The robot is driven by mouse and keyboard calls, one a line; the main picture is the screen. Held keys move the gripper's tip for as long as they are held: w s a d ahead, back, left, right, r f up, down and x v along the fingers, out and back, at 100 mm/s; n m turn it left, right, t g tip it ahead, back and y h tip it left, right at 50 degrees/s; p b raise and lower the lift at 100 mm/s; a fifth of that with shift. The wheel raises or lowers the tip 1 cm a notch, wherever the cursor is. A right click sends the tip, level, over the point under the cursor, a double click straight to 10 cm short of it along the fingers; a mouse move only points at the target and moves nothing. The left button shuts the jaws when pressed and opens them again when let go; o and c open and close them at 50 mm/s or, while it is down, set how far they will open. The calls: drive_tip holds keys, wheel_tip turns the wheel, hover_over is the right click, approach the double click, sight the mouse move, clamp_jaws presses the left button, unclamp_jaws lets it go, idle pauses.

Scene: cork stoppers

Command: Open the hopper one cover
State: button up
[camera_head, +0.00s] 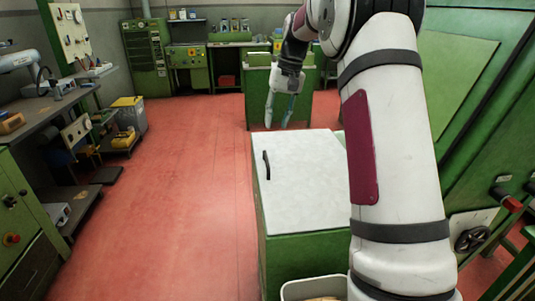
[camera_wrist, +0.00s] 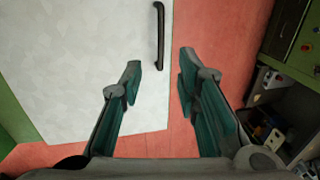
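A pale grey-white cover (camera_head: 305,190) lies flat and closed on a green hopper (camera_head: 305,262) at the centre of the head view. A black bar handle (camera_head: 266,165) sits near the cover's left edge. My gripper (camera_head: 279,121) points down above the far end of the cover, apart from it, its fingers spread and empty. In the wrist view, my gripper (camera_wrist: 160,75) shows both fingers open with teal pads. The handle (camera_wrist: 159,36) lies ahead of the gap between the fingertips, untouched, on the white cover (camera_wrist: 80,60). Which hopper is number one cannot be told.
Red floor (camera_head: 180,200) is clear left of the hopper. A workbench (camera_head: 50,120) lines the left wall. Green machinery (camera_head: 480,100) with a black handwheel (camera_head: 472,239) stands at right. A light bin (camera_head: 315,287) sits at the hopper's near side. Another green cabinet (camera_head: 258,92) stands behind the gripper.

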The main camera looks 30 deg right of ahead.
sight(267, 159)
drive_tip(key=x, duration=1.2)
drive_tip(key=shift+a, duration=0.1)
drive_tip(key=shift+c, duration=0.2)
clamp_jaws()
